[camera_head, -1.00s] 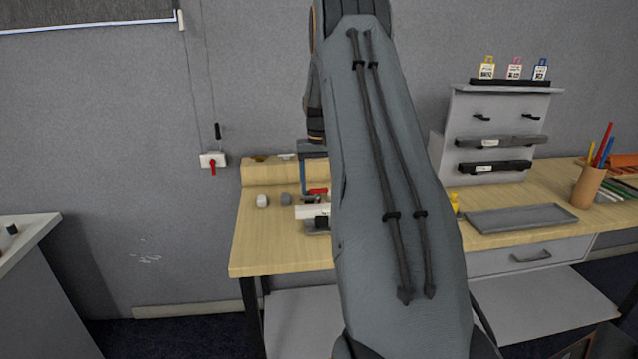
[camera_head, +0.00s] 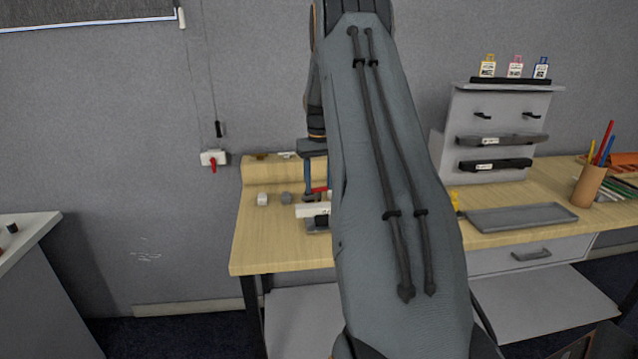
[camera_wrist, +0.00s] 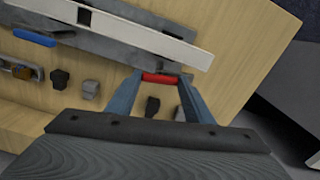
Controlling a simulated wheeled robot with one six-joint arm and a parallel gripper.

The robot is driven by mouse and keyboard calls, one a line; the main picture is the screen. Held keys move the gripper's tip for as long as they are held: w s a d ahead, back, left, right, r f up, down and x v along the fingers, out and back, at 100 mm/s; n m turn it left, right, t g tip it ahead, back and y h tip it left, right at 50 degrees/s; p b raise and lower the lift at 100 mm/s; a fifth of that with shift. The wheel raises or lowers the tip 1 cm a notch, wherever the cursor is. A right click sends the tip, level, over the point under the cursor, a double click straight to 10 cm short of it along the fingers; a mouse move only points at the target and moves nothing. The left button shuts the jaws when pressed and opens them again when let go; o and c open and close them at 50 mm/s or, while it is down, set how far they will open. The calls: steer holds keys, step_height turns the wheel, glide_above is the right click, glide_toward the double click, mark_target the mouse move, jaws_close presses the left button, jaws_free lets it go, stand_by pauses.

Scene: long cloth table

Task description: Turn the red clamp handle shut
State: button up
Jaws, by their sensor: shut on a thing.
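The red clamp handle (camera_wrist: 161,78) is a short red bar in the wrist view. It lies across the gap between my fingertips, close to a long white bar (camera_wrist: 125,25) on the bench. My gripper (camera_wrist: 161,80) has two blue fingers, one at each end of the red piece, and is shut on it. In the head view the red handle (camera_head: 319,190) shows between the two blue fingers of my gripper (camera_head: 319,193), above a white block (camera_head: 312,210). My grey arm hides the right side of the clamp there.
The wooden bench (camera_head: 275,245) also holds a pale block (camera_head: 263,199) and a grey knob (camera_head: 286,198). A grey tray (camera_head: 520,217) and pencil cup (camera_head: 589,187) stand to the right.

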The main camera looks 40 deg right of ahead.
steer(key=n, duration=0.4)
steer(key=shift+n, duration=0.3)
steer(key=n, duration=0.3)
steer(key=shift+r+n, duration=0.1)
steer(key=shift+n, duration=0.2)
steer(key=n, duration=0.3)
steer(key=shift+n+p, duration=0.3)
steer(key=shift+n, duration=1.9)
steer(key=o, duration=1.1)
steer(key=shift+c, duration=0.2)
